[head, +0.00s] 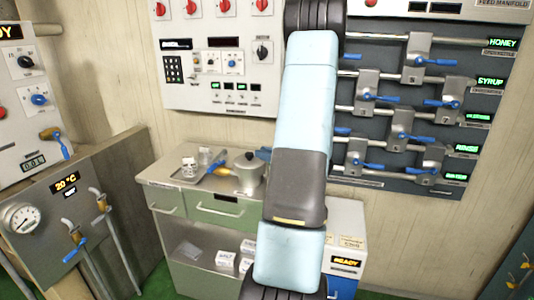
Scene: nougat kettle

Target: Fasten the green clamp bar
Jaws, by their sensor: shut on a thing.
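I cannot make out a green clamp bar in the head view. My arm's pale blue and dark links cross the middle of the picture from top to bottom and hide part of the wall and counter behind them. My gripper does not show in this view, so what it holds cannot be seen.
A grey counter (165,178) with a green drawer front (226,208) carries a lidded metal pot (248,172) and a tray (186,179). A feed manifold panel (350,30) with blue-handled valves is at right. A grey cabinet (30,258) with taps stands at left.

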